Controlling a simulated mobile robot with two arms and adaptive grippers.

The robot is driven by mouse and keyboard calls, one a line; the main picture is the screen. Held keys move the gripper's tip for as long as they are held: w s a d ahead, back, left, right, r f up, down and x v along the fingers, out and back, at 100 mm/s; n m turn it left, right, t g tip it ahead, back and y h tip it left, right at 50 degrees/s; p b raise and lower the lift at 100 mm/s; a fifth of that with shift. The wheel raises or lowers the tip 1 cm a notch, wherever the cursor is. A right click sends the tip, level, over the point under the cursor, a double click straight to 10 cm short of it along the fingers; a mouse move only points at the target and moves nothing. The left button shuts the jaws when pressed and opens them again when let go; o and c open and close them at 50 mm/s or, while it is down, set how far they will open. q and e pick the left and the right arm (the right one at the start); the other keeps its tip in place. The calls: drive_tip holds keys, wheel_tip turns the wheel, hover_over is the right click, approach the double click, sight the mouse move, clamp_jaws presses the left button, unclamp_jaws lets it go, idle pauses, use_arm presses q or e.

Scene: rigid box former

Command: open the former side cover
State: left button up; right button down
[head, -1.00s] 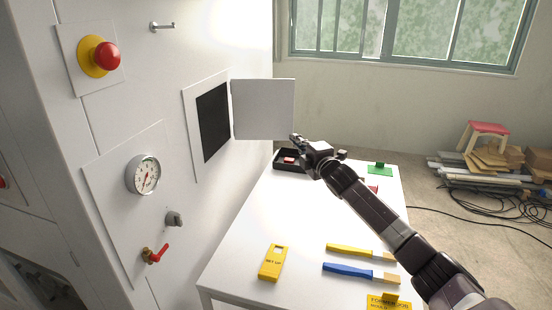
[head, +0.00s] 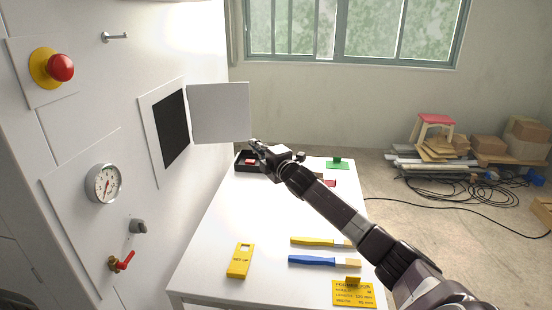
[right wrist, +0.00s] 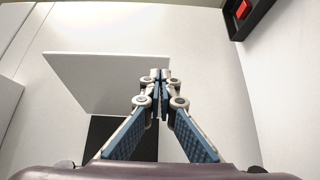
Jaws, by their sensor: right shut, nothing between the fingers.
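The former side cover (head: 219,113) is a light grey square panel. It stands swung out from the white machine wall, hinged beside a dark square opening (head: 174,130). In the right wrist view the cover (right wrist: 105,80) is behind and left of the fingers, with the dark opening (right wrist: 112,134) below it. My right gripper (head: 253,146) is at the cover's lower right corner in the head view. Its fingers (right wrist: 160,85) are closed together with nothing between them. I cannot tell whether they touch the cover. My left gripper is not in view.
A white table (head: 222,220) stands below, holding a black tray (head: 242,168), a yellow set-up tag (head: 240,261), yellow and blue brushes (head: 318,261) and a yellow job card (head: 353,294). A red emergency button (head: 60,67), gauge (head: 104,184) and red-handled valve (head: 122,261) are on the machine wall.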

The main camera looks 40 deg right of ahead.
use_arm(q)
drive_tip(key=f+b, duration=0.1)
drive_tip(key=b, duration=0.1)
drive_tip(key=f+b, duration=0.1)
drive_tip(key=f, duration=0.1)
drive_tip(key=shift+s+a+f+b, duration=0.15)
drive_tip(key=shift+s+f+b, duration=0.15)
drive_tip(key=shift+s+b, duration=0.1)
use_arm(e)
drive_tip(key=s+d, duration=0.1)
drive_tip(key=s, duration=0.9)
drive_tip(key=shift+d, duration=0.4)
